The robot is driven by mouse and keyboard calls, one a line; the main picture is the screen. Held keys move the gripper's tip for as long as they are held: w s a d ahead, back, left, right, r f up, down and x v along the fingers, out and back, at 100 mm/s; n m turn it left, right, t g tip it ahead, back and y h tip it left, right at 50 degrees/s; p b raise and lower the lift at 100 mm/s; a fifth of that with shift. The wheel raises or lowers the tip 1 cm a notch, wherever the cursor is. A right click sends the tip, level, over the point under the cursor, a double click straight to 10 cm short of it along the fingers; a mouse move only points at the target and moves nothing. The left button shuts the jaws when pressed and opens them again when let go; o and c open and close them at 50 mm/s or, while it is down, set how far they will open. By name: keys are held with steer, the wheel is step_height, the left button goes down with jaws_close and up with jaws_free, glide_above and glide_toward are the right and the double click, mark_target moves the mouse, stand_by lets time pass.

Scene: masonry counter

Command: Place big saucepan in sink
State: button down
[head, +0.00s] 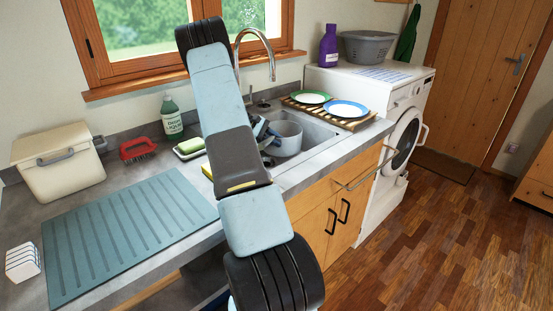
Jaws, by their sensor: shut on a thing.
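The big saucepan (287,140), a light grey pot, is at the sink (318,135), its body over or inside the basin. I cannot tell whether it touches the bottom. My gripper (267,136) is at the saucepan's left side and is shut on it, on the handle side. My arm comes up from the front and hides the left part of the sink, the handle and most of the fingers.
A curved tap (254,40) stands behind the sink. Two plates lie on a wooden rack (328,113) to its right. A sponge dish (189,149), red brush (138,149) and green soap bottle (171,117) are left. A ribbed blue mat (130,235) covers the left counter.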

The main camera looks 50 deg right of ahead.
mark_target(275, 154)
step_height(275, 154, down, 7)
steer(key=shift+f, duration=0.1)
steer(key=c, duration=1)
jaws_free()
